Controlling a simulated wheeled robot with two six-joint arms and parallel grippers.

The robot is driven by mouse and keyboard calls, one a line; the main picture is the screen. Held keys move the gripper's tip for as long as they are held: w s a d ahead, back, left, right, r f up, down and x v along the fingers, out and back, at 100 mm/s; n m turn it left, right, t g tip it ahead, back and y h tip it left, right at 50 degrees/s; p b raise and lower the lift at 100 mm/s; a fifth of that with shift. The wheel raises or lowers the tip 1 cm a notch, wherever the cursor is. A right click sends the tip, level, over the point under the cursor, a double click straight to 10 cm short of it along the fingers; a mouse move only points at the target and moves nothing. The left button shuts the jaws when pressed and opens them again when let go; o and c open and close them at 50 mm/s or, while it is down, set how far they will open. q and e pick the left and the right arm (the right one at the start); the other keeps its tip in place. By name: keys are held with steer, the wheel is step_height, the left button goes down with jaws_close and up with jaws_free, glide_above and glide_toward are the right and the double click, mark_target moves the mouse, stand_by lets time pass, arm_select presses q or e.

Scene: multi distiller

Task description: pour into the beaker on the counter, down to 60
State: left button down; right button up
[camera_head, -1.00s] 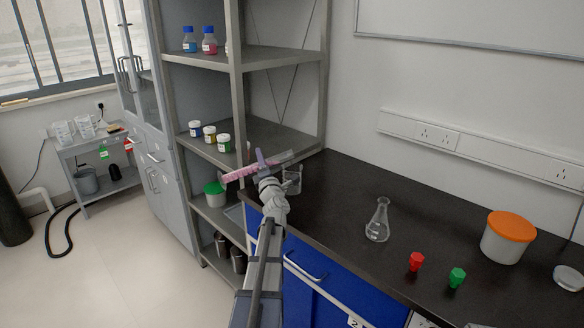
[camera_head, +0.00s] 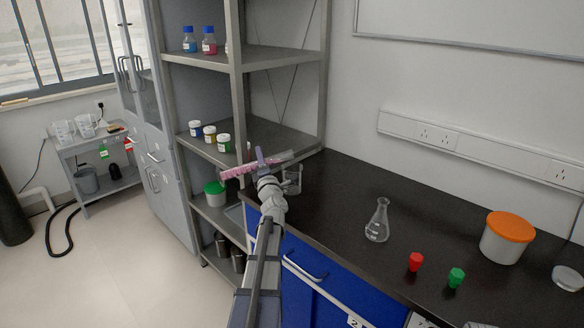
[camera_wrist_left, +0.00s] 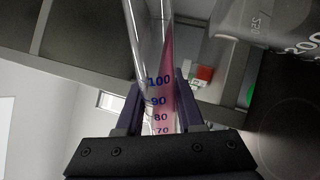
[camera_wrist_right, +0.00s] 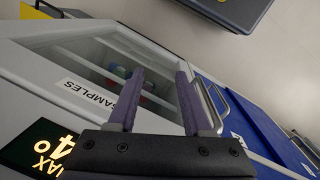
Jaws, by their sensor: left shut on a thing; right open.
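My left gripper (camera_head: 262,164) is shut on a clear graduated cylinder holding pink liquid (camera_head: 238,171). The cylinder is tilted close to level, its clear end toward the right beside the beaker (camera_head: 293,180) on the counter. In the left wrist view the cylinder (camera_wrist_left: 155,60) shows marks 100, 90, 80 and 70, with pink liquid slanting along one side. The beaker (camera_wrist_left: 265,25) shows at that view's upper right, with a 250 mark. Whether liquid is running into it I cannot tell.
On the dark counter (camera_head: 335,220) stand a conical flask (camera_head: 378,222), a red stopper (camera_head: 416,262), a green stopper (camera_head: 456,277) and an orange-lidded tub (camera_head: 508,238). A metal shelf (camera_head: 285,58) with bottles and jars rises behind the left gripper.

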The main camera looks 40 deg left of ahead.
arm_select(q)
steer(key=shift+s+a+r+m+p, duration=0.1)
steer(key=shift+r+m+p, duration=0.3)
steer(key=shift+m, duration=0.2)
stand_by(0.6)
steer(key=shift+m+t, duration=0.3)
steer(key=shift+m, duration=0.2)
stand_by(3.1)
step_height(320, 180, up, 12)
steer(key=w+n+g+p, duration=0.1)
steer(key=n+g+p, duration=0.4)
steer(key=n+p, duration=1.2)
steer(key=n, duration=0.2)
steer(key=shift+d+f+n+h, duration=0.15)
steer(key=shift+d+n+h, duration=0.15)
steer(key=shift+d+h, duration=0.1)
steer(key=shift+f, duration=0.1)
